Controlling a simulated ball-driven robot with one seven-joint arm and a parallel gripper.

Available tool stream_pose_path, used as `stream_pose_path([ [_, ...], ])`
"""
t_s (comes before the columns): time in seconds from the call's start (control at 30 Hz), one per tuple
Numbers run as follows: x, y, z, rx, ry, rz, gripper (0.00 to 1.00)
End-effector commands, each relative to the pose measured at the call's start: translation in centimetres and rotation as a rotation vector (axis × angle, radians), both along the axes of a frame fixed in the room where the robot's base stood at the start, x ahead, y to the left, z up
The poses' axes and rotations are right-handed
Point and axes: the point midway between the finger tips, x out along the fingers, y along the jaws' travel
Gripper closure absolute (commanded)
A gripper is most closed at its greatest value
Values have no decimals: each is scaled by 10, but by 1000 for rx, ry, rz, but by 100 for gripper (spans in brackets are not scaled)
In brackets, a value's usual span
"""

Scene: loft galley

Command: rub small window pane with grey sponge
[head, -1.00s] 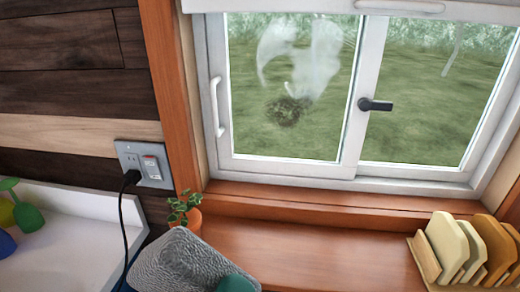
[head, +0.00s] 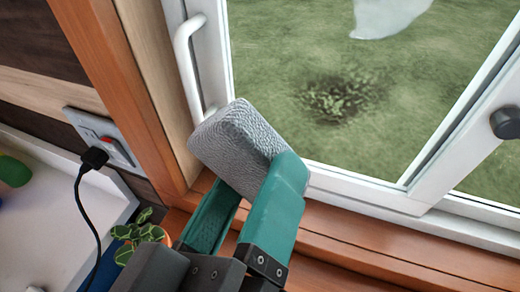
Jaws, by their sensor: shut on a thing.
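The grey sponge (head: 228,142) is held between the teal fingers of my gripper (head: 250,182), tilted, its far end sticking out past the fingertips. It appears in front of the lower left corner of the window frame, just below the white pull handle. I cannot tell whether it touches the frame or glass. The left window pane (head: 290,60) carries a whitish smear (head: 388,14), cut off by the top edge of the view. A dark patch (head: 340,98) shows lower down; I cannot tell if it is on the glass or outside.
The white pull handle (head: 187,62) juts out left of the pane. A black latch (head: 507,121) sits at right. A small potted plant (head: 140,234) stands below left on the wooden sill. A plugged-in black cord (head: 83,195) hangs from the wall outlet (head: 108,138).

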Motion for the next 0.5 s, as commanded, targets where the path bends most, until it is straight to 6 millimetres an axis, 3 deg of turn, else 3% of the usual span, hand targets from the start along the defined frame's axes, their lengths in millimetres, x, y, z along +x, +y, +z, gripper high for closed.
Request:
stream_pose_path([
  [0.5,41,-15,0,-1,0,-1,62],
])
